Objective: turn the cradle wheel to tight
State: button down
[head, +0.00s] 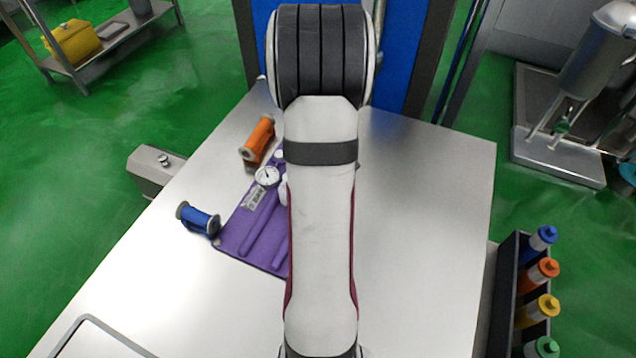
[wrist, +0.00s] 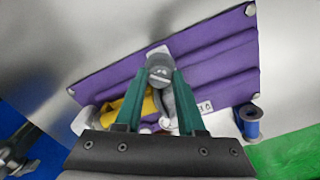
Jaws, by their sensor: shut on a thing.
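My gripper (wrist: 159,82) shows in the wrist view with two green fingers. It is shut on a grey round-ended part (wrist: 158,74) between the fingertips, above a purple mat (wrist: 205,52). I cannot tell whether this part is the cradle wheel; no wheel is clearly seen. The purple mat also shows in the head view (head: 232,238), partly covered by my arm. A yellow thing (wrist: 130,106) lies behind the fingers, partly hidden. My gripper is hidden in the head view.
A white dial gauge (head: 267,177) is on the mat. A rack (head: 500,300) with several coloured-capped bottles is at the right. The table's right half (head: 425,200) is clear.

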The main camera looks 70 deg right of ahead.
jog(key=m, duration=0.4)
jog(key=shift+m, duration=0.3)
jog(key=m, duration=0.4)
jog(key=shift+m, duration=0.3)
jog(key=c, duration=0.5)
grip_release()
notch_tip(320, 180, up, 16)
